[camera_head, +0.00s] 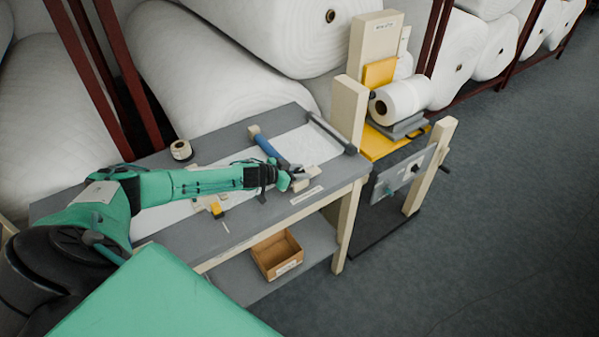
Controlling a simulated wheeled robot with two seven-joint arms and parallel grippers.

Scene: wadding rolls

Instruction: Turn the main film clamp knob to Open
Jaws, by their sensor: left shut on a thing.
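A blue clamp bar (268,147) lies across the white film (287,143) on the grey worktable, with a beige block (254,132) at its far end. My left gripper (299,176) is at the near end of this bar, by the table's front edge. It is shut on a small part there, which looks like the main film clamp knob. The jaws hide most of it, so its marking and turn position cannot be read. A pale label strip (306,194) lies on the table edge in front. My right gripper is not in view.
A dark bar (331,132) crosses the table's right end. A tape roll (181,149) and a yellow tool (216,209) lie on the table. An open wooden box (278,254) stands on the lower shelf. A roll machine (388,140) stands at right; the floor beyond is clear.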

